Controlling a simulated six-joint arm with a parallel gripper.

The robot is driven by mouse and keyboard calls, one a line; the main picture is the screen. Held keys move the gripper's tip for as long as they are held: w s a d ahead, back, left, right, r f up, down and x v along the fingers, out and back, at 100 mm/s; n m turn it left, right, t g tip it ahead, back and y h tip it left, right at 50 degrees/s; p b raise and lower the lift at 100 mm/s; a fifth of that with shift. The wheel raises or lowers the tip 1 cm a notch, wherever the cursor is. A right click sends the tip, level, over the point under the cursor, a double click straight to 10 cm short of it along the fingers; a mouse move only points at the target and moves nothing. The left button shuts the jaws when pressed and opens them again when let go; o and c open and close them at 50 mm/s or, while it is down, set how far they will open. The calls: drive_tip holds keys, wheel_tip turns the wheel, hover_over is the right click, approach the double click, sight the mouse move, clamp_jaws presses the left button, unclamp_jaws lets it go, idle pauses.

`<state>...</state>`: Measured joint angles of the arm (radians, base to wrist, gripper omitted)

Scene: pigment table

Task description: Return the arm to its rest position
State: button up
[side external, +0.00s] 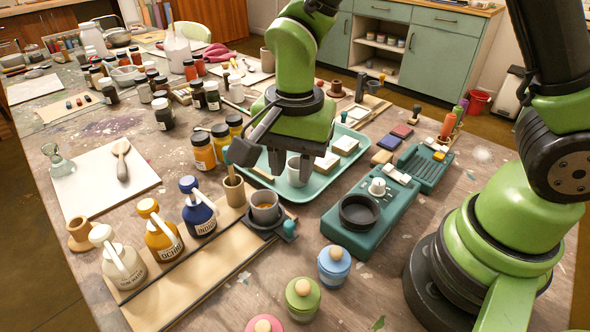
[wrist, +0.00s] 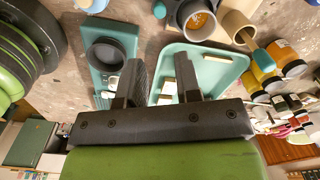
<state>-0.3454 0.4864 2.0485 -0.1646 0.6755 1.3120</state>
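My gripper (side external: 290,173) hangs fingers-down over the teal tray (side external: 322,184) in the side view. In the wrist view its two dark fingers (wrist: 160,72) stand apart, with the tray (wrist: 217,62) visible behind them and nothing seen held.
A grey cup of ochre liquid (side external: 264,205) and a brush holder (side external: 234,190) stand near the gripper. A teal device with a black dish (side external: 360,211) sits right of the tray. Pigment bottles (side external: 163,238) line the left; lidded pots (side external: 333,267) stand at the front.

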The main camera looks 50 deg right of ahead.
drive_tip(key=s+d+r+n+t+y, duration=0.1)
drive_tip(key=s+d+r+n+t, duration=0.2)
drive_tip(key=s+r, duration=0.3)
drive_tip(key=s+d+r+n+t, duration=0.4)
drive_tip(key=s+r+n, duration=0.2)
drive_tip(key=r, duration=0.4)
drive_tip(key=shift+r+y, duration=0.15)
drive_tip(key=shift+y, duration=0.25)
